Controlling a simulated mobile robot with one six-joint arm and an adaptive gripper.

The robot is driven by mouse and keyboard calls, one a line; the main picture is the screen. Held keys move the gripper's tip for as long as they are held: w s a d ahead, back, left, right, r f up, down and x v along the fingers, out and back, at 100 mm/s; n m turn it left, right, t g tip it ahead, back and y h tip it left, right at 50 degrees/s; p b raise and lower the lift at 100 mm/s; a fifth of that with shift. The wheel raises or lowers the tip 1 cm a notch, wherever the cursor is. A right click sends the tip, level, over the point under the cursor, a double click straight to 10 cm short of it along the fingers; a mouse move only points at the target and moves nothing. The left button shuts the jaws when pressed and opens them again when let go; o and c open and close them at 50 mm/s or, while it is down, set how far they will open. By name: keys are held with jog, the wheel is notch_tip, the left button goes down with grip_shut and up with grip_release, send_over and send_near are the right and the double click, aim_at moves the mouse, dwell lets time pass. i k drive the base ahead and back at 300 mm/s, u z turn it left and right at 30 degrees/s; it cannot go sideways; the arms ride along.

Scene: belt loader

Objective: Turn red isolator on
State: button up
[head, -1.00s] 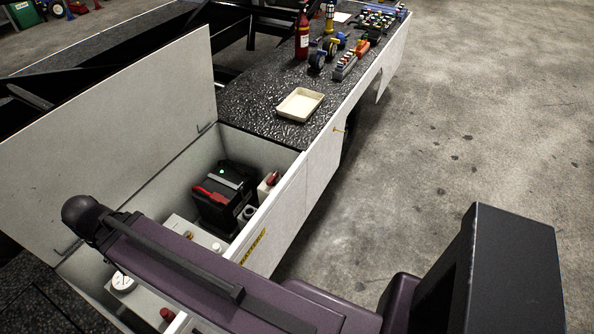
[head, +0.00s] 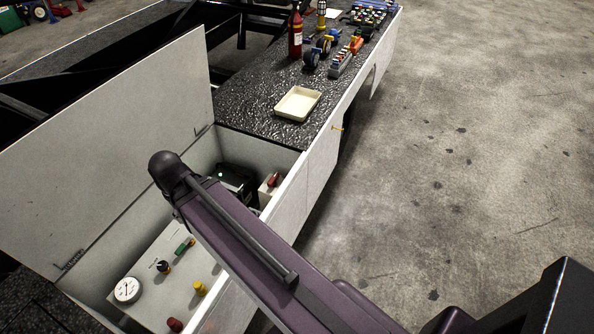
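A red switch handle (head: 273,180), which looks like the isolator, sits on a small pale box (head: 265,194) inside the open compartment. It is beside the black battery (head: 236,182), at the compartment's far right end. Whether it is on or off cannot be told at this size. Another red knob (head: 175,325) is on the pale panel (head: 143,296) at the near end. My purple arm crosses over the compartment, covering part of the battery and panel. My gripper's fingers do not show.
The raised white lid (head: 110,130) stands along the compartment's left side. The panel carries a round gauge (head: 127,290), a green switch (head: 185,247) and yellow knob (head: 200,288). A cream tray (head: 298,104) lies on the dark deck. The floor at right is clear.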

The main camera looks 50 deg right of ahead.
aim_at(272, 183)
jog(key=z, duration=1.05)
jog(key=k, duration=1.05)
jog(key=i, duration=0.9)
jog(key=z, duration=0.05)
